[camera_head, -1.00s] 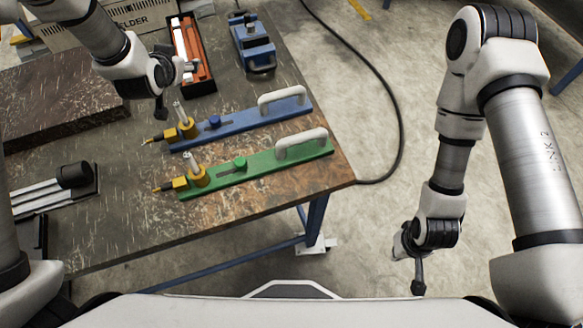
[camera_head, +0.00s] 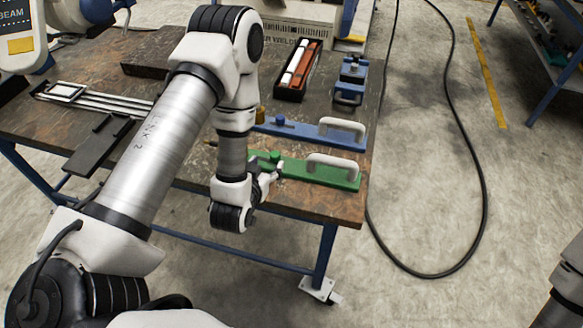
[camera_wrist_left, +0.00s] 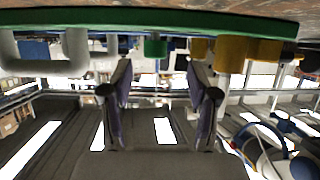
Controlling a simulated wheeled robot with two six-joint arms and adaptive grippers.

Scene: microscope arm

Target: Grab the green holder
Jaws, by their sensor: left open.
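The green holder (camera_head: 325,179) is a flat green bar with a white handle (camera_head: 332,160) and a green knob, lying near the table's front right edge. My left arm hides its left part. My left gripper (camera_head: 279,170) is open, beside the holder's front edge, between the handle and the knob. In the left wrist view the picture is upside down: the green holder (camera_wrist_left: 150,19) runs along the top, the handle at left, the green knob (camera_wrist_left: 155,46) between my open fingers (camera_wrist_left: 160,88), which hold nothing. Whether they touch the holder I cannot tell.
A similar blue holder (camera_head: 320,137) lies just behind the green one. A black tray with red and white items (camera_head: 301,70) and a blue device (camera_head: 351,80) stand farther back. A black cable (camera_head: 478,190) lies on the clear floor at right.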

